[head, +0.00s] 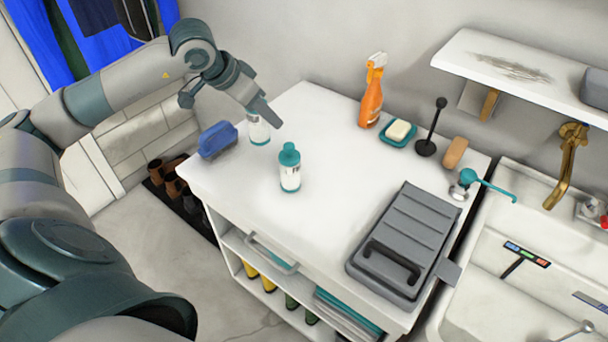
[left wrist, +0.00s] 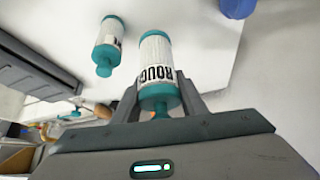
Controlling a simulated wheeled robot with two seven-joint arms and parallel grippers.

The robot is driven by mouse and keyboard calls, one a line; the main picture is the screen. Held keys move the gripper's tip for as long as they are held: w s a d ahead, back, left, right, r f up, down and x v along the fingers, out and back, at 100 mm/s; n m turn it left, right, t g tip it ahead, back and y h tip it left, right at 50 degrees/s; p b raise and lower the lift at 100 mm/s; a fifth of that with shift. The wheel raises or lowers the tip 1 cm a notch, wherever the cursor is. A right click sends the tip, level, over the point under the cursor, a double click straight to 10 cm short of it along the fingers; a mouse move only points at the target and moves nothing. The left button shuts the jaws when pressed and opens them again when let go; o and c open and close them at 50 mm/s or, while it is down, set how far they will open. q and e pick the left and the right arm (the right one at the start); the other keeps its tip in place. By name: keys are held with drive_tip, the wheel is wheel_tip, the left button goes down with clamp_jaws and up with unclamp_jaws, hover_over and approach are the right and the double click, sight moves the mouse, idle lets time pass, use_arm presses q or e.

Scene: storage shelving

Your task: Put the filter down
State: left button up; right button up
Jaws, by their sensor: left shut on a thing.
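My left gripper (head: 266,114) is shut on a white-and-teal filter (head: 259,132) at the back left of the white cabinet top. The gripper partly hides this filter in the head view. In the left wrist view the held filter (left wrist: 155,62) sits between the fingers, its label reading "ROUG". Its base is at or just over the top; I cannot tell whether it touches. A second, similar filter (head: 290,172) stands upright on the top, apart from the gripper and nearer the front; it also shows in the left wrist view (left wrist: 108,42). My right gripper is not in view.
A blue brush-like object (head: 217,139) lies left of the held filter. An orange spray bottle (head: 371,98), a soap dish (head: 398,134) and a black-handled tool (head: 430,140) stand at the back. A grey case (head: 408,235) lies at right. The middle of the cabinet top (head: 335,150) is clear.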

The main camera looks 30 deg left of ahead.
sight(267, 137)
use_arm(q)
wheel_tip(267, 137, down, 5)
drive_tip(key=shift+f, duration=0.35)
drive_tip(key=shift+f+p, duration=0.3)
drive_tip(key=shift+f, duration=0.35)
wheel_tip(267, 137, down, 2)
drive_tip(key=shift+f, duration=0.5)
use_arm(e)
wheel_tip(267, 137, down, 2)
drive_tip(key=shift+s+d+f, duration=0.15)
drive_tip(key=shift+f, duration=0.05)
